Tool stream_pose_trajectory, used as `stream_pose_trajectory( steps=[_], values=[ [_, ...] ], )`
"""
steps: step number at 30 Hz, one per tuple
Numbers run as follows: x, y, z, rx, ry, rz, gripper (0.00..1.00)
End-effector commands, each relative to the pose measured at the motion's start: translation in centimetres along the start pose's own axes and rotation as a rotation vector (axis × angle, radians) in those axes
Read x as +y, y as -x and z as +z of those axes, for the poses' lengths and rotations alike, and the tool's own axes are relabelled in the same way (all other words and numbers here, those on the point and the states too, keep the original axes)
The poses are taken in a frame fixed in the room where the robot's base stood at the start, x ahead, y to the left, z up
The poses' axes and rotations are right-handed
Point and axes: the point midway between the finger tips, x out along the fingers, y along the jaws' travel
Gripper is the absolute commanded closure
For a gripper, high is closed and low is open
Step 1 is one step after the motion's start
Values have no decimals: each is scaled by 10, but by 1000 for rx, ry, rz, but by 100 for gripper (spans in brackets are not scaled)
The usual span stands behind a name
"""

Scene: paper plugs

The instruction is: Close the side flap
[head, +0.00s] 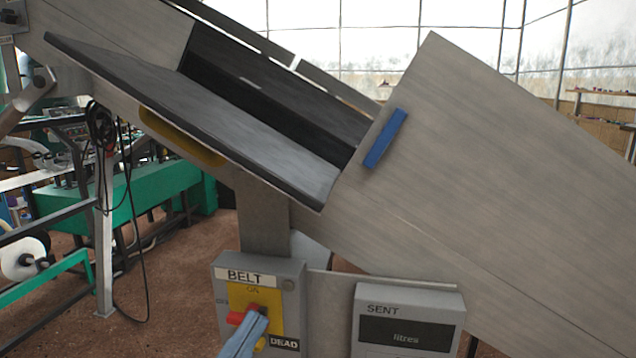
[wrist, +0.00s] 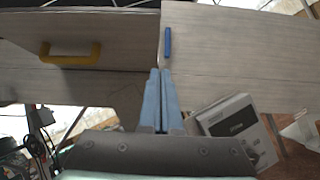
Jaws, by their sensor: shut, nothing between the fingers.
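The side flap (head: 200,115) stands open on the sloping grey housing. It juts outward like a shelf, with the dark inside of the chute (head: 270,85) bare behind it. Its yellow handle (head: 182,137) is on the outer face below the dark edge; it also shows at the upper left in the wrist view (wrist: 70,58). A blue bar (head: 385,138) sits on the fixed panel right of the opening, and in the wrist view (wrist: 168,42) just beyond my fingertips. My gripper (head: 262,313) is shut and empty, in front of the belt switch box in the head view.
The belt switch box (head: 228,285) has a red knob (head: 236,318) partly behind my fingers and a "DEAD" label. A grey "SENT litres" display box (head: 408,318) stands to its right. Cables (head: 103,125) and green machinery (head: 135,165) are at the left.

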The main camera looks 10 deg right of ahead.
Motion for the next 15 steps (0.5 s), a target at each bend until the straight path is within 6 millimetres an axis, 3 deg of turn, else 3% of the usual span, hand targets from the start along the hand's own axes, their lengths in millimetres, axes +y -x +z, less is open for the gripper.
stream_pose_trajectory(
  steps=[5,15],
  values=[
    [4,-8,4,-15,45,8,100],
    [6,-76,7,-15,41,7,100]
  ],
)
